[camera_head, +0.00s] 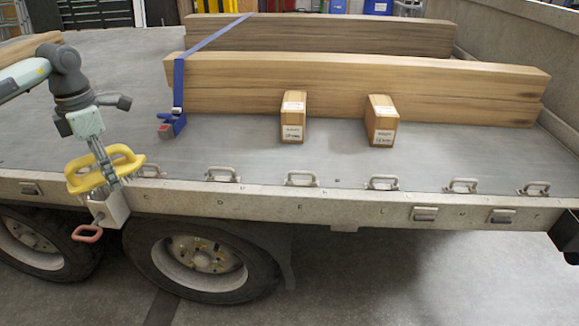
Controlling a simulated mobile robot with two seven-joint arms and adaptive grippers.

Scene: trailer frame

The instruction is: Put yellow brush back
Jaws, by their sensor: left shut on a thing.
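My left gripper (107,168) comes in from the left and points down at the trailer's near left edge. It is shut on the yellow brush (125,163), which has a rounded, loop-like yellow body. The brush is partly hidden by the gripper fingers. A small pale metal holder (115,209) is at the trailer's side rail, directly below the brush. I cannot tell whether the brush touches the holder. My right gripper is not in view.
A red-handled item (87,233) hangs beside the holder. Long wooden beams (350,85) lie across the trailer bed (240,155), with a blue strap (178,85) and two small wooden blocks (292,117) in front. Metal lashing rings (301,179) line the near edge.

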